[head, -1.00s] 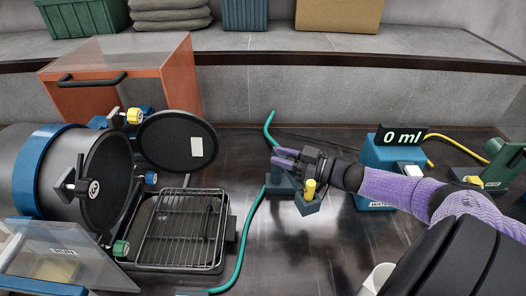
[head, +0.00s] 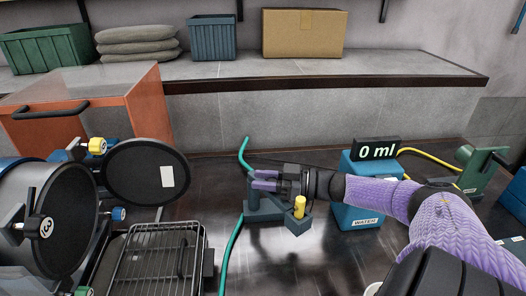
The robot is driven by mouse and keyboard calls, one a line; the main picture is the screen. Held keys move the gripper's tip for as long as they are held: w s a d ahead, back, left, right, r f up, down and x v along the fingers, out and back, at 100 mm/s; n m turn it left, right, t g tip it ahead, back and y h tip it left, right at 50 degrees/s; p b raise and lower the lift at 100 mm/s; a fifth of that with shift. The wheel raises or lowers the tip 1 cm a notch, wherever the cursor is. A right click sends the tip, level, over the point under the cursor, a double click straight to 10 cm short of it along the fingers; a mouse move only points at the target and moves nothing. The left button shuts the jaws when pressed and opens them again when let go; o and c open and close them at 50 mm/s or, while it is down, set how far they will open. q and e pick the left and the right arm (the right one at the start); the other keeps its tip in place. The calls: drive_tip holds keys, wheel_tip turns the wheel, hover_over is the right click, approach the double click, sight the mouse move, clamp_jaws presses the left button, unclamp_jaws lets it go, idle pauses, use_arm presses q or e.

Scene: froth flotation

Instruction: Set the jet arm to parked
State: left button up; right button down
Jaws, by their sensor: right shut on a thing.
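A small dark blue-grey fixture (head: 265,213) stands on the dark bench in the middle of the head view; it appears to be the jet stand. A block with a yellow knob (head: 299,206) sits at its right side, and a green hose (head: 233,250) runs up to its left. My right gripper (head: 264,180) reaches in from the right, with its purple fingers at the top of the fixture. It is shut on the upper part, which seems to be the jet arm; the fingers and wrist hide most of it. My left gripper is out of view.
A wire-rack tray (head: 157,262) and a round vessel with an open black lid (head: 147,172) are at left. A green stand (head: 482,170) is far right.

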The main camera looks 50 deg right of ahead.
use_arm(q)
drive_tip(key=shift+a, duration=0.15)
use_arm(e)
drive_tip(key=shift+f, duration=0.1)
drive_tip(key=shift+c, duration=1.9)
unclamp_jaws()
drive_tip(key=shift+d, duration=0.1)
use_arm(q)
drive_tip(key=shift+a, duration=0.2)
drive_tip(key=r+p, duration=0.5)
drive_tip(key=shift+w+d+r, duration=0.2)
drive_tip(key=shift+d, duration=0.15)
use_arm(e)
wheel_tip(320, 180, up, 10)
drive_tip(key=shift+c, duration=0.3)
